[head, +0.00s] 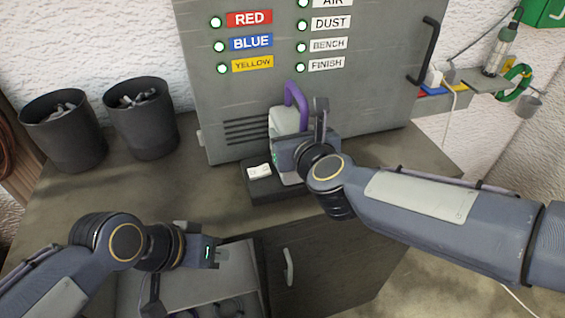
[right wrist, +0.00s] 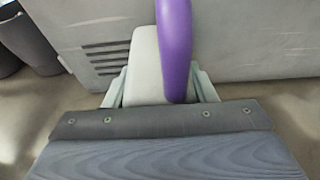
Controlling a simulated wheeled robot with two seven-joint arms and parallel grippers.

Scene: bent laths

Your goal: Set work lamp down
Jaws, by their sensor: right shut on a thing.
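The work lamp has a pale body (head: 283,121) and a purple curved handle (head: 296,103). My gripper hides the lamp's lower part. My left gripper (head: 218,256) is over the open drawer, its fingertips unclear.
The grey panel (head: 235,95) with labels and lit dots rises behind the lamp. Two dark bins (head: 150,130) stand on the worktop (head: 200,195) at the left. An open drawer (head: 235,280) is at the front. A small shelf (head: 445,103) with tools is at the right.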

